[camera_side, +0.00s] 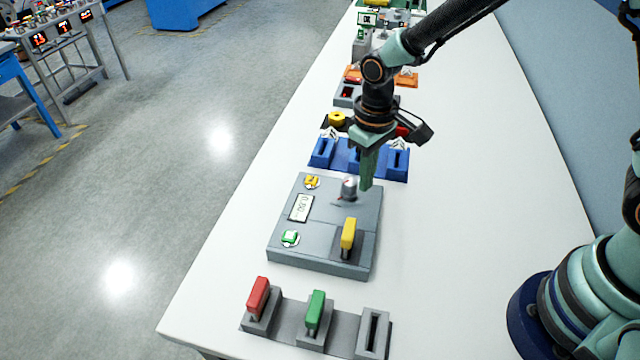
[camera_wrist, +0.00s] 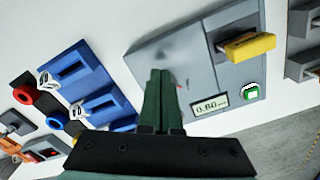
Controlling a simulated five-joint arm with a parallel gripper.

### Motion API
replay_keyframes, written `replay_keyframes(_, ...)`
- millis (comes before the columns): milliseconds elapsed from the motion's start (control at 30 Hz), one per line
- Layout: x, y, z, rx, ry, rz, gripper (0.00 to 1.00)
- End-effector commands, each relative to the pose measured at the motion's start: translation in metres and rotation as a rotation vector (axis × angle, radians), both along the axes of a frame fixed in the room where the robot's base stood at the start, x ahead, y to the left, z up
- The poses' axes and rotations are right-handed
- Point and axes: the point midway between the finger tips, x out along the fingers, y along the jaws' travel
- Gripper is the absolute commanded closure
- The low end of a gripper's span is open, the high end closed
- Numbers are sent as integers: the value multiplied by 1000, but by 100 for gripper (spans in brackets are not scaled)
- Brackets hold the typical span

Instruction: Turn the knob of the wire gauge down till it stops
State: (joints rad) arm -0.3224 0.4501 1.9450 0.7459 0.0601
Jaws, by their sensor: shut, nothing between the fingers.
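The wire gauge is a grey box (camera_side: 322,255) on the white bench, also in the wrist view (camera_wrist: 150,58). Its silver knob (camera_side: 349,188) stands on the upper right of its top face, with a small red mark. In the wrist view the fingers mostly hide the knob. Its display (camera_side: 300,208) seems to read 0.60 in the wrist view (camera_wrist: 210,105). My gripper (camera_side: 366,187) is shut and empty, pointing down just right of the knob. The shut fingers show in the wrist view (camera_wrist: 160,73). I cannot tell whether they touch the knob.
The gauge carries a yellow handle (camera_side: 348,233), a green button (camera_side: 290,238) and a yellow button (camera_side: 312,182). A slotted grey block with red (camera_side: 258,297) and green (camera_side: 316,308) handles lies in front. A blue slotted block (camera_side: 340,155) stands behind. The bench right of the gauge is clear.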

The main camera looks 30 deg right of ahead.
Motion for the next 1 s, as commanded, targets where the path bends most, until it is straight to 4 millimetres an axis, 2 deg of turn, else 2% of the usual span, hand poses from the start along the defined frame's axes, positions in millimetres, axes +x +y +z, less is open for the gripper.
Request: replay_keyframes(1000, 7, 6, 0, 1, -3, 0, 100)
